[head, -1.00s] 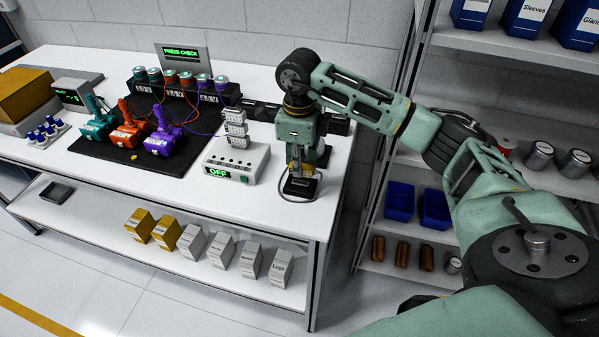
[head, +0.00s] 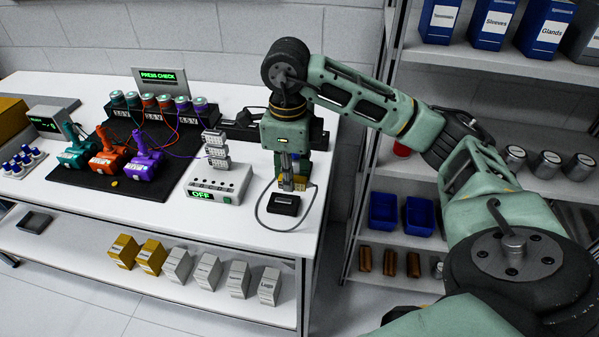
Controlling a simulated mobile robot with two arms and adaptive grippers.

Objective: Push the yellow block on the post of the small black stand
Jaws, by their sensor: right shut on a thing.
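The small black stand (head: 284,205) sits near the right end of the white bench, with a dark cable curving beside it. My right gripper (head: 293,182) points down just behind and above the stand's base. It is shut on the yellow block (head: 301,177), of which only small yellow parts show between and beside the fingers. The gripper hides most of the stand's post, so I cannot tell whether the block is around the post or only against it. My left gripper is not in view.
A white box reading OFF (head: 219,184), with grey blocks stacked behind it, stands left of the stand. Teal, orange and purple motor-like units sit on a black mat (head: 113,185). A shelf rack (head: 420,165) stands right of the bench. The bench's front right corner is clear.

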